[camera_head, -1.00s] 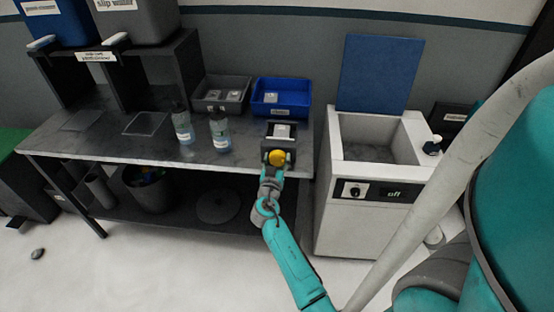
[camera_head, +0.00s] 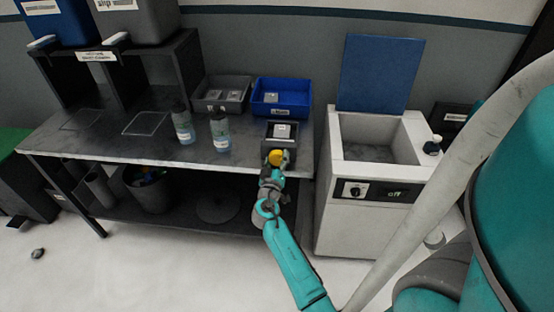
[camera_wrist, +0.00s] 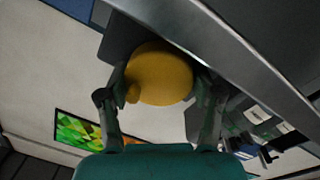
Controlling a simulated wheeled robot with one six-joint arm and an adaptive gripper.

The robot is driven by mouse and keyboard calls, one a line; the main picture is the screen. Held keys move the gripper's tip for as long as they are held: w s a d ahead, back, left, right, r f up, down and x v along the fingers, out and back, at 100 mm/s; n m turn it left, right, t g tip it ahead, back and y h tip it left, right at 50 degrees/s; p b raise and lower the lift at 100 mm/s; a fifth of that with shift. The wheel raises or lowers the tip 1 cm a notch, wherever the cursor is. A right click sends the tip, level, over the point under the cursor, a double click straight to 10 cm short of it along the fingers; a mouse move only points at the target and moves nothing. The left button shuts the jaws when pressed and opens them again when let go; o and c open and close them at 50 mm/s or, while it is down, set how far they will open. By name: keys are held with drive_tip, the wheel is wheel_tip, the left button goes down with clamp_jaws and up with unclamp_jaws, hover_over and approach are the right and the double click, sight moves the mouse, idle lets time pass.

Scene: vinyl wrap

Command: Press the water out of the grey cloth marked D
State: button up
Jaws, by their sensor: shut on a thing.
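A small dark box-like press (camera_head: 282,143) stands at the front right of the worktable. A small grey piece with a pale label (camera_head: 282,131) shows in its top; its letter is too small to read, so I cannot tell if it is cloth D. A round yellow knob (camera_head: 275,157) is at the press's front. In the wrist view the yellow knob (camera_wrist: 162,74) sits between both fingers. My gripper (camera_head: 274,168) is shut on it, coming from the front. The knob's link to the press is hidden.
A blue bin (camera_head: 281,112) and a grey bin (camera_head: 208,106) with labelled grey pieces stand behind the press. Two bottles (camera_head: 220,135) stand to its left. A white sink unit (camera_head: 345,215) reading "off" stands close right of the table (camera_head: 90,150).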

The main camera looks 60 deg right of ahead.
drive_tip(key=shift+n, duration=0.3)
drive_tip(key=shift+w, duration=0.1)
drive_tip(key=o, duration=1.1)
drive_tip(key=shift+o, duration=0.2)
